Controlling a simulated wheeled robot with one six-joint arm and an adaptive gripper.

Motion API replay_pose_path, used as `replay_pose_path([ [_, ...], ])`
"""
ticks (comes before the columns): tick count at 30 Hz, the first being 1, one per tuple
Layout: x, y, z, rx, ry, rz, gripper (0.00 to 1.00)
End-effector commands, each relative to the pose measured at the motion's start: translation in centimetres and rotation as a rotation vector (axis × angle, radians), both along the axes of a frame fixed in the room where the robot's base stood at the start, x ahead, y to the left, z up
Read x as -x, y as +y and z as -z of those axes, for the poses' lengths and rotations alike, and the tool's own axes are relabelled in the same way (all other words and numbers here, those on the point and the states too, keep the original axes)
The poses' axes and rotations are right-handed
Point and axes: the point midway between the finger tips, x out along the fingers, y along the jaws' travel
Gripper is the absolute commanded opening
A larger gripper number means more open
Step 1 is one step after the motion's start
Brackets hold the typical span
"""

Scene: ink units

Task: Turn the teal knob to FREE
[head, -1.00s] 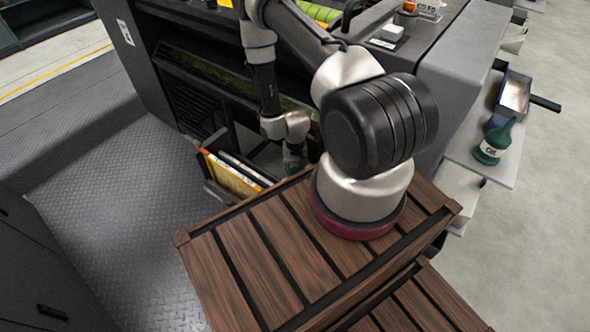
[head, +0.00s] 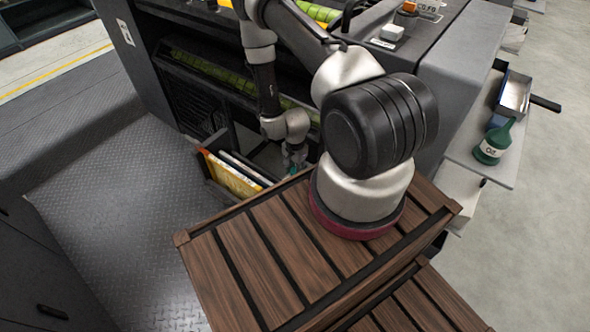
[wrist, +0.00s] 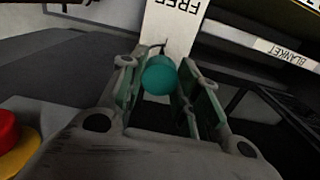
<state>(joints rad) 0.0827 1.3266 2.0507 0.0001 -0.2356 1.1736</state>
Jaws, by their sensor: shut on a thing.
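The teal knob (wrist: 159,76) shows in the wrist view as a rounded end between the two fingers of my gripper (wrist: 160,88). My gripper is shut on it. Behind the knob is a white plate (wrist: 172,28) with the word FREE, seen upside down. In the head view my gripper (head: 293,160) is low in front of the dark machine, and a small bit of teal shows there.
A red button on a yellow base (wrist: 12,140) is at the left in the wrist view. A BLANKET label (wrist: 285,50) is at the right. In the head view an open bin with flat packs (head: 232,175) stands close left of my gripper. A green oil can (head: 494,142) is at the right.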

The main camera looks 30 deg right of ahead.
Motion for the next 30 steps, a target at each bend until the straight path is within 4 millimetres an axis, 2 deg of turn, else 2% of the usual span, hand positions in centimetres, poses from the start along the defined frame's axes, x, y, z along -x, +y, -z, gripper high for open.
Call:
replay_pose_path([
  [10,-0.01,0.01,-0.02,0.000,0.000,0.122,0.08],
  [25,-0.02,0.02,-0.02,0.000,0.000,0.139,0.08],
  [26,-0.02,0.02,-0.02,0.000,0.000,0.139,0.36],
  [29,-0.02,0.02,-0.02,0.000,0.000,0.139,0.54],
  [30,-0.02,0.02,-0.01,0.000,0.000,0.139,0.55],
])
